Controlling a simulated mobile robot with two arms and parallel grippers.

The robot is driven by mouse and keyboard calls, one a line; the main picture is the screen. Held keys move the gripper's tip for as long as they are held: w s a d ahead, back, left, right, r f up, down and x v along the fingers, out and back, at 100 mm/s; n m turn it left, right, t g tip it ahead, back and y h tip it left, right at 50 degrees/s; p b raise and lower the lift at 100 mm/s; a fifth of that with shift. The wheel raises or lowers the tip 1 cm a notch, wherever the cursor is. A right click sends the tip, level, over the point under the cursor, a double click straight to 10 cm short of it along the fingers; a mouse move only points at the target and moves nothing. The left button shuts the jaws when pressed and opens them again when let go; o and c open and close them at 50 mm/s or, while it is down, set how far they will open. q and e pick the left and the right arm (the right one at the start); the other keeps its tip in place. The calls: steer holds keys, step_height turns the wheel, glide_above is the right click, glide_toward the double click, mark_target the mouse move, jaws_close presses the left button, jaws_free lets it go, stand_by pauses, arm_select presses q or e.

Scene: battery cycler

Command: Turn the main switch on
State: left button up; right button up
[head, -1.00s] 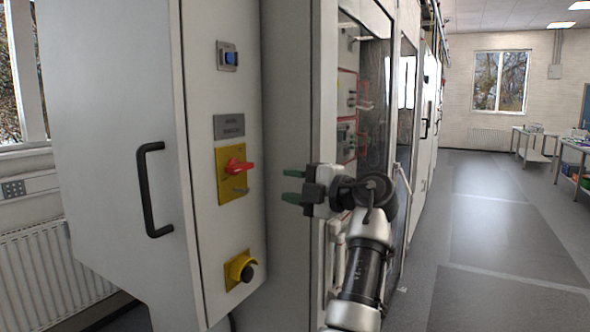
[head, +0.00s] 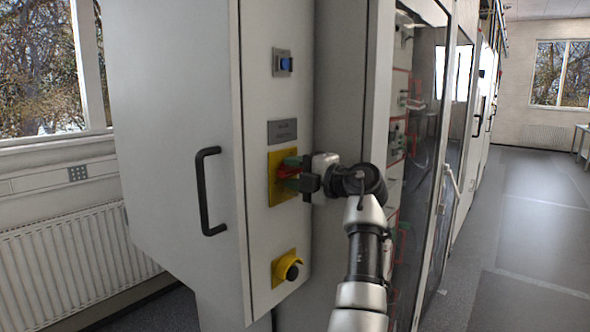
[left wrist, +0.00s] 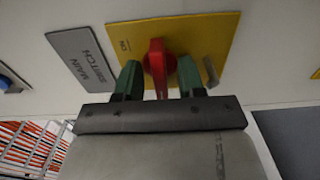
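The main switch has a red handle (left wrist: 157,65) on a yellow plate (left wrist: 215,32), with a grey "MAIN SWITCH" label (left wrist: 80,58) beside it. In the head view the yellow plate (head: 277,196) is on the narrow cabinet face, below the grey label (head: 282,131). My left gripper (head: 289,173) is at the plate and partly hides the red handle (head: 286,169). In the left wrist view its green fingers (left wrist: 159,78) stand one on each side of the handle, with a gap on both sides. The gripper is open. My right gripper is not in view.
A blue button (head: 286,64) is above the label, and a black knob on a yellow base (head: 287,268) is below the switch. A black door handle (head: 205,192) sticks out at left. Glass-fronted cabinets (head: 430,110) continue at right. Open floor (head: 520,260) lies to the right.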

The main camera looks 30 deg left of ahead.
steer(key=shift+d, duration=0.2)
arm_select(q)
jaws_close()
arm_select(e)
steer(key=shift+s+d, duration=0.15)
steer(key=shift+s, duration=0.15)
arm_select(q)
steer(key=shift+f+m, duration=0.1)
steer(key=shift+m, duration=0.2)
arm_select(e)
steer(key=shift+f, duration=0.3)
arm_select(q)
steer(key=shift+f+m+b, duration=0.1)
steer(key=shift+m+b, duration=0.75)
steer(key=shift+m, duration=0.05)
steer(key=m+b, duration=0.1)
steer(key=m, duration=0.2)
steer(key=shift+m, duration=0.3)
steer(key=m, duration=0.5)
steer(key=shift+b, duration=0.3)
steer(key=m, duration=0.7)
steer(key=shift+r, duration=0.2)
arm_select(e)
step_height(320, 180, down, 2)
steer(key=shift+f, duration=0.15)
